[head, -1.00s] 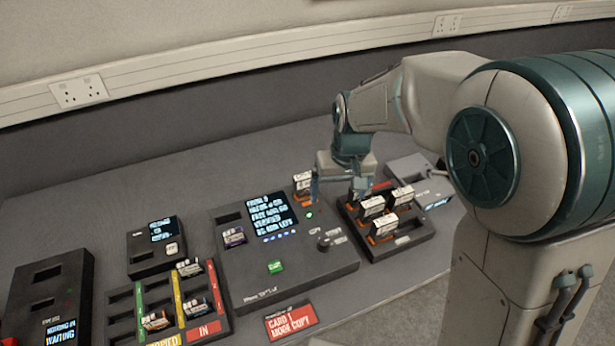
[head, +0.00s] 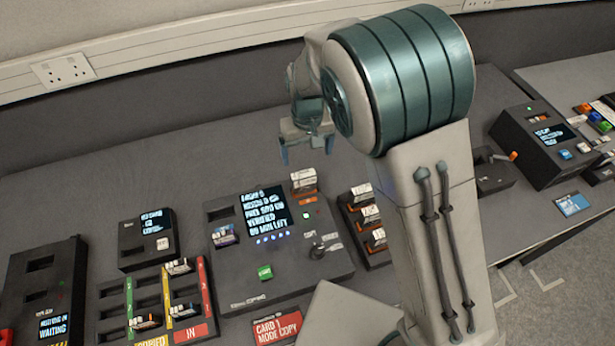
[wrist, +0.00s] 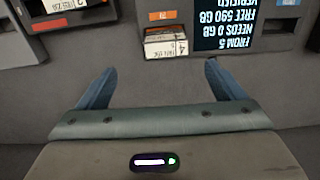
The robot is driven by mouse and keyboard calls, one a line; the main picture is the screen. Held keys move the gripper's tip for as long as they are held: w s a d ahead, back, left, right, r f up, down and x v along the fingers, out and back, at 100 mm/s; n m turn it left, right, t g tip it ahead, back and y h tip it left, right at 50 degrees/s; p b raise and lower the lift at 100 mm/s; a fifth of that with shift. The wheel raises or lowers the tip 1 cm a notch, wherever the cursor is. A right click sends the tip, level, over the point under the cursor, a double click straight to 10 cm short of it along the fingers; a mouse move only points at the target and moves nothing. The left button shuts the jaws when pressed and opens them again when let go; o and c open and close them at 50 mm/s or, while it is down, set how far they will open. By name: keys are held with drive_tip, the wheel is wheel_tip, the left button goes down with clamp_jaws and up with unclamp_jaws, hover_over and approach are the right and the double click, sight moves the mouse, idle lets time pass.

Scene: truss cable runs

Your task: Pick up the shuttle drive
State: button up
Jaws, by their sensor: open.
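A white-labelled drive with an orange end (head: 303,181) stands in the upper right slot of the dark copy console (head: 330,262). I take it as the shuttle drive, but its label is too blurred to confirm this. My gripper (head: 307,150) is open and empty, above and behind that drive. In the wrist view the drive (wrist: 165,43) lies just beyond the gap between my blue fingertips (wrist: 160,70), with nothing touching it. The slot hides its lower part.
A rack (head: 352,225) of similar drives stands right of the console, partly hidden by my arm. A sorting tray (head: 205,290) with coloured strips and a small screen box (head: 148,238) are to the left. Another console (head: 548,145) is at right. The bench behind is clear.

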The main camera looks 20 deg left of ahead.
sight(304, 180)
drive_tip(key=f+b, duration=0.1)
drive_tip(key=f, duration=0.1)
drive_tip(key=f+b, duration=0.2)
drive_tip(key=s+f+b, duration=0.1)
drive_tip(key=f, duration=0.2)
drive_tip(key=shift+a+f, duration=0.1)
drive_tip(key=shift+a, duration=0.2)
drive_tip(key=shift+w+a+f+b, duration=0.1)
drive_tip(key=shift+w+f+b, duration=0.1)
drive_tip(key=shift+f+b, duration=1.1)
drive_tip(key=shift+w+a+f+b, duration=0.15)
drive_tip(key=shift+f+b, duration=0.65)
drive_tip(key=shift+f, duration=0.9)
drive_tip(key=shift+d+r, duration=0.1)
drive_tip(key=c, duration=1.3)
